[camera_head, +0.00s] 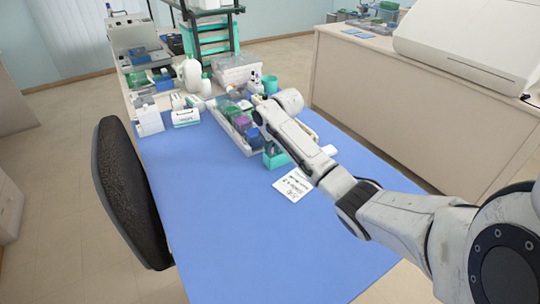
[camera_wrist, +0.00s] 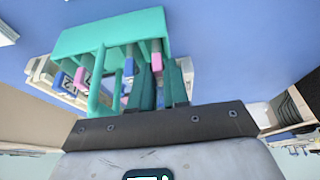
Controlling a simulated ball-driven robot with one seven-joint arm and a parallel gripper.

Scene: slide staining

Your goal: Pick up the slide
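A teal rack (camera_wrist: 108,32) stands close in front of my gripper (camera_wrist: 160,68) in the wrist view. It holds several slides with blue or pink ends. One pink-ended slide (camera_wrist: 157,61) is nearest the dark green fingers, near the narrow gap between them. Whether the fingers touch or grip it cannot be told. In the head view a teal holder (camera_head: 276,159), probably the same rack, shows partly behind my arm on the blue table mat (camera_head: 250,235). My fingers are hidden in the head view.
A white tray (camera_head: 231,136) with coloured bottles stands beside the teal holder. A paper note (camera_head: 292,185) lies in front. White bottles, boxes (camera_head: 149,120) and a teal cup (camera_head: 270,84) stand behind. A black chair back (camera_head: 128,190) is at the left. The near mat is clear.

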